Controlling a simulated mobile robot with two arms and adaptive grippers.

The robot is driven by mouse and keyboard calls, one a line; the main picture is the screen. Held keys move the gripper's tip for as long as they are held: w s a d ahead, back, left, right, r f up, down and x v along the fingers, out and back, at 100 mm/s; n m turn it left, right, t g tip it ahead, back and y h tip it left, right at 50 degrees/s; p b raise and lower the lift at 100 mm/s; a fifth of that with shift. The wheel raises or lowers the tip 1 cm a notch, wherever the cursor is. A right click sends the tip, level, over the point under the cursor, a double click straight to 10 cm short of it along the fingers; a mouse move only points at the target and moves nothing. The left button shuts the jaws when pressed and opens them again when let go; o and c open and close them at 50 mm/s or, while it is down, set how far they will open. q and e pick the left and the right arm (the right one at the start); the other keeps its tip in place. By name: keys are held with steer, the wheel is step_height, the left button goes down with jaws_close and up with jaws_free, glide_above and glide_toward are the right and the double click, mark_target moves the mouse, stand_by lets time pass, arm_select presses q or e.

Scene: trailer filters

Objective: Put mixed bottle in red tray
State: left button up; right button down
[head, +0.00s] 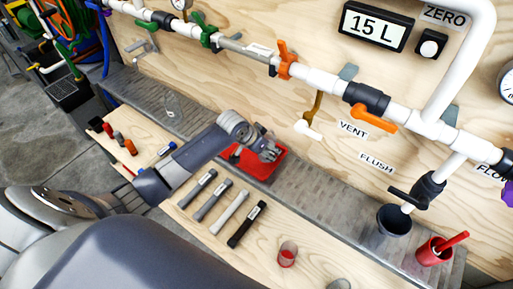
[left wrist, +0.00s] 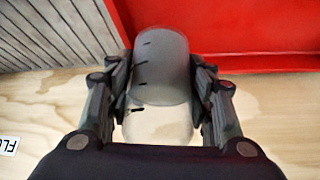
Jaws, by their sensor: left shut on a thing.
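A grey translucent bottle with dark marks (left wrist: 160,70) is between the fingers of my left gripper (left wrist: 162,95), which is shut on it. In the head view my left gripper (head: 266,148) is over the red tray (head: 262,172), which lies at the back of the wooden bench. The gripper and arm hide part of the tray, and the bottle is hard to make out there. In the left wrist view the tray (left wrist: 250,25) is behind and to the right of the bottle. I cannot tell whether the bottle touches the tray. My right gripper is out of view.
Several tubes (head: 212,202) lie on the bench in front of the tray. A clear cup with red contents (head: 287,254) stands nearer the front. Pipes and valves (head: 285,62) run along the wall behind.

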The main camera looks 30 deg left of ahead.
arm_select(q)
steer(key=a, duration=0.2)
steer(key=shift+w+a+f, duration=0.1)
steer(key=shift+w+a, duration=0.4)
steer(key=shift+a, duration=0.45)
step_height(320, 180, down, 3)
steer(key=shift+r, duration=0.15)
steer(key=shift+f, duration=0.45)
steer(key=o, duration=1.2)
steer(key=shift+f, duration=0.15)
